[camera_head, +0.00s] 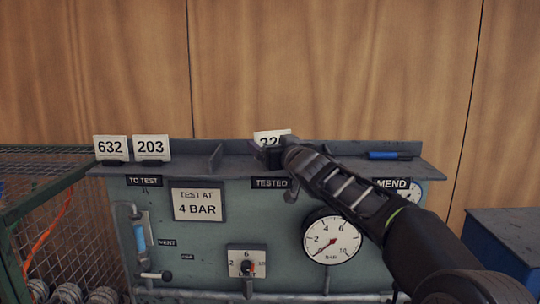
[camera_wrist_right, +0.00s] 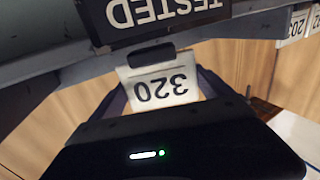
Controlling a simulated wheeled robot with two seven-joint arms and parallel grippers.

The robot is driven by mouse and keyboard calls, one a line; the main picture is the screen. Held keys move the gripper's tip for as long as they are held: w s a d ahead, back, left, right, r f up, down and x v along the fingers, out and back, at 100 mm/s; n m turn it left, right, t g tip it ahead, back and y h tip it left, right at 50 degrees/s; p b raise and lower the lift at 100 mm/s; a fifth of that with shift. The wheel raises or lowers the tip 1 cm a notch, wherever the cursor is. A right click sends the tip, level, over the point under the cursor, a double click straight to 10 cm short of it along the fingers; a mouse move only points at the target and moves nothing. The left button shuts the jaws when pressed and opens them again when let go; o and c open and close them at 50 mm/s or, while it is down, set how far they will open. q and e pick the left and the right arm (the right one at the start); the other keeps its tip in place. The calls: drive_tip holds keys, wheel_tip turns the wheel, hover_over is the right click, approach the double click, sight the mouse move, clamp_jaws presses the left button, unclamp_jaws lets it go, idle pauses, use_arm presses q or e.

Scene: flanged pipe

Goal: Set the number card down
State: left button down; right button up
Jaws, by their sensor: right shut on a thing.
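The white number card (camera_head: 270,137) reads 320 and is partly hidden by my right gripper (camera_head: 269,155). My right gripper is shut on the card, above the TESTED label (camera_head: 270,183) at the middle part of the shelf (camera_head: 236,165). In the right wrist view the card (camera_wrist_right: 165,90) appears upside down between the two fingers, with a dark foot close to the shelf edge. I cannot tell whether the foot touches the shelf. My left gripper is not in view.
Cards 632 (camera_head: 110,148) and 203 (camera_head: 151,148) stand in the TO TEST part, left of a divider (camera_head: 216,157). A blue marker (camera_head: 389,155) lies on the right part. A gauge (camera_head: 332,238) is on the panel below. A wire cage (camera_head: 50,215) stands left.

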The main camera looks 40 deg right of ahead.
drive_tip(key=shift+a+f, duration=0.1)
drive_tip(key=shift+f, duration=0.5)
drive_tip(key=shift+w+a+r, duration=0.1)
drive_tip(key=shift+d, duration=0.2)
drive_tip(key=o, duration=1.1)
drive_tip(key=shift+a, duration=0.1)
